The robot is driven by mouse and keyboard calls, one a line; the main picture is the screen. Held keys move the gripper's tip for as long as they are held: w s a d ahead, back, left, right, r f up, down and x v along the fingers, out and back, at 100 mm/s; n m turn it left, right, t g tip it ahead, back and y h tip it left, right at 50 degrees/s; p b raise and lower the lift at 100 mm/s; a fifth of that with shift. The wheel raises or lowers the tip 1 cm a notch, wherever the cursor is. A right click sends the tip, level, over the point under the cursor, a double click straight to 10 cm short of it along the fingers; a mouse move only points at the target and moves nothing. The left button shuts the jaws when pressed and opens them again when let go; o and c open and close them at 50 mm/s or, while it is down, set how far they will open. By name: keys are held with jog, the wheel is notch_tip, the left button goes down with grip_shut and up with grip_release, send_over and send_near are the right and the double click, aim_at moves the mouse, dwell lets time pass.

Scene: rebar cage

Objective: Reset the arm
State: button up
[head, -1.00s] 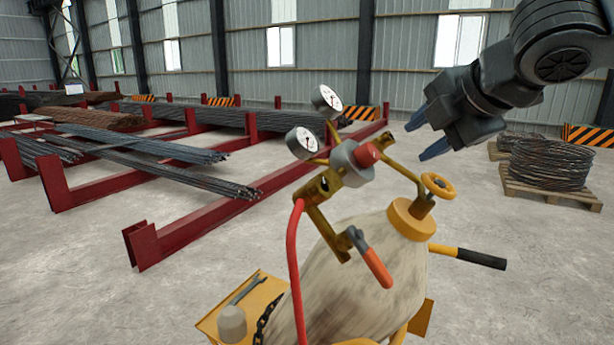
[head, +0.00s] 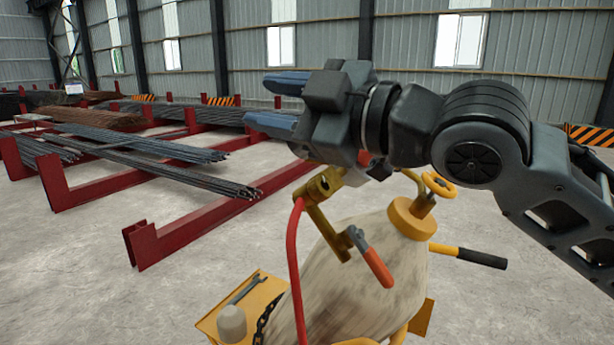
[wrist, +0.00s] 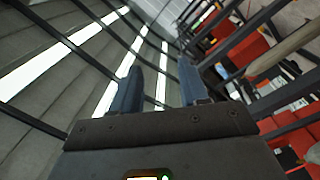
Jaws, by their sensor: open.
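My gripper (head: 276,104) is in the middle of the head view, level and pointing left. Its two blue fingers are apart with nothing between them. It is in front of the upper part of a gas cylinder (head: 370,265) and hides the two gauges there. Whether it touches the cylinder's fittings I cannot tell. The fingers of my gripper (wrist: 158,88) also show apart and empty in the wrist view, against the wall and windows.
The cylinder carries a yellow valve wheel (head: 439,185), a torch with an orange handle (head: 377,268) and a red hose (head: 293,270). A yellow tray (head: 210,325) holds a wrench. Red racks (head: 200,225) with rebar stand left. Floor between is clear.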

jog(key=s+d+f+m+t+h, duration=0.4)
jog(key=s+d+f+m+h, duration=0.1)
jog(key=f+m, duration=0.3)
jog(key=s+d+f+m+t+h, duration=0.3)
jog(key=s+d+f+m+h, duration=0.15)
jog(key=f+m, duration=0.35)
jog(key=s+d+f+m+t+h, duration=0.4)
jog(key=s+d+f+m, duration=0.15)
jog(key=f+m, duration=0.25)
jog(key=s+d+f+g, duration=0.2)
jog(key=s+d+f, duration=0.1)
jog(key=s, duration=0.6)
jog(key=s+d+f+n+g+h, duration=0.1)
jog(key=s+d+f+g, duration=0.1)
jog(key=s, duration=0.7)
jog(key=s+d+f+n+g+h, duration=0.1)
jog(key=s+d+f+g, duration=0.1)
jog(key=s+d+f, duration=0.3)
jog(key=s+f, duration=0.1)
jog(key=s, duration=0.2)
jog(key=shift+s+f, duration=0.15)
jog(key=shift+s, duration=0.25)
